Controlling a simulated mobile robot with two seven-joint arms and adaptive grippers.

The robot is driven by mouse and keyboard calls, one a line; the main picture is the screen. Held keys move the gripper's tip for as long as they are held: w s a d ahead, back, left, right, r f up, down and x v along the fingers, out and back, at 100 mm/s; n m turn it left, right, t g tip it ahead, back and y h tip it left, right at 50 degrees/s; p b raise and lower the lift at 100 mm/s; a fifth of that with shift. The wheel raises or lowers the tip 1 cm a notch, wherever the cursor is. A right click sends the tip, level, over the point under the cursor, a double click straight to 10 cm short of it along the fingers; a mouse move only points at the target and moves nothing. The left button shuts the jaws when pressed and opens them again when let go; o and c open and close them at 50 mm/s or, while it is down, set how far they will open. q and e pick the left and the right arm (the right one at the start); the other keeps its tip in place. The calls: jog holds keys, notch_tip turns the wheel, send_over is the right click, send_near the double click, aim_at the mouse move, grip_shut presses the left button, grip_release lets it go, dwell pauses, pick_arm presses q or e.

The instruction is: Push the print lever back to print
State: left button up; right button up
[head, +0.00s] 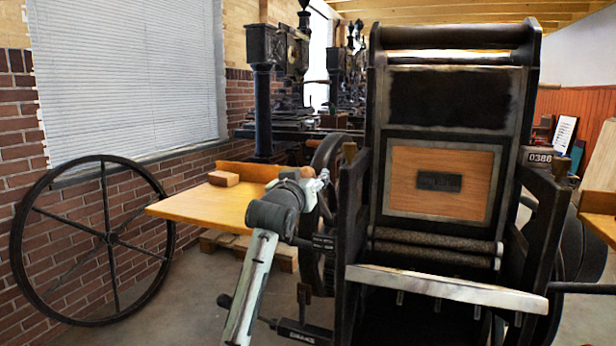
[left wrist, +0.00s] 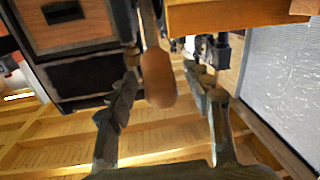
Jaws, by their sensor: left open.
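The hand press (head: 440,100) stands right of centre in the head view, with a wooden block framed on its bed. My left gripper (head: 314,182) is at the press's left side, beside the side table. In the left wrist view, a lever with a rounded wooden handle (left wrist: 157,78) comes down from the top, between the two open fingers of my left gripper (left wrist: 165,80). The fingers stand apart on either side of it, with gaps; I cannot tell whether either touches it. In the head view the handle is mostly hidden by my gripper. My right gripper is out of view.
A wooden side table (head: 205,205) with a small wooden block (head: 223,178) stands left of the press. A large spoked wheel (head: 95,240) leans by the brick wall. Dark labelled bars (head: 322,243) jut from the press's left side. More presses stand behind.

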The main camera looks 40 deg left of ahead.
pick_arm(q)
jog(key=shift+w, duration=0.15)
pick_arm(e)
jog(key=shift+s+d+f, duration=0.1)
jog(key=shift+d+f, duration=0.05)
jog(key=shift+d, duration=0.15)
pick_arm(q)
jog(key=c, duration=0.6)
grip_shut()
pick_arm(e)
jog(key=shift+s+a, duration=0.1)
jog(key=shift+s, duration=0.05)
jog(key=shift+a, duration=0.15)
